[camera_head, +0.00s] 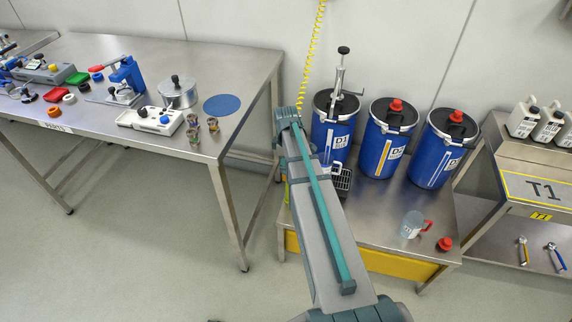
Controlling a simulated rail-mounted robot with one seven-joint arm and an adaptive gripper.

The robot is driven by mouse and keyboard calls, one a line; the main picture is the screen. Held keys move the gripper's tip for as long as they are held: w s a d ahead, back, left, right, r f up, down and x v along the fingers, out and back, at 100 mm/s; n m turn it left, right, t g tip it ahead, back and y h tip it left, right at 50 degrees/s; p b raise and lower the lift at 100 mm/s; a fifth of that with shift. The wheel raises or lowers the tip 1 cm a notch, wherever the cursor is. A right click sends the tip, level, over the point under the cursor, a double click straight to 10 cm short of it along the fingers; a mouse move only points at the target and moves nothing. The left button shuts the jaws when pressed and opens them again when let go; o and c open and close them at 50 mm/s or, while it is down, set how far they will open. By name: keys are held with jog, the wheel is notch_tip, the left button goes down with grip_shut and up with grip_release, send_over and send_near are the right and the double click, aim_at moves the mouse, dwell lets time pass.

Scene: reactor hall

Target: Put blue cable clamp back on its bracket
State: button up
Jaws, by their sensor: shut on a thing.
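My arm reaches up from the bottom middle to a bend in front of the left drum. My gripper is not visible; the arm beyond the bend is hidden behind the nearer link. I cannot make out the blue cable clamp or its bracket. A yellow coiled cable (311,55) hangs in front of the wall, and its lower end disappears near the bend of my arm.
Blue drums D1 (332,135), D2 (379,155) and D3 (436,155) stand on a low steel table (385,205) with a jug (412,224). A cluttered steel bench (190,65) is left; rack T1 (540,188) is right. Floor is clear at lower left.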

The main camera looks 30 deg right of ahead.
jog(key=shift+f, duration=0.4)
jog(key=o, duration=1.1)
jog(key=shift+r, duration=0.15)
notch_tip(320, 180, up, 12)
jog(key=shift+f, duration=0.1)
dwell(0.5)
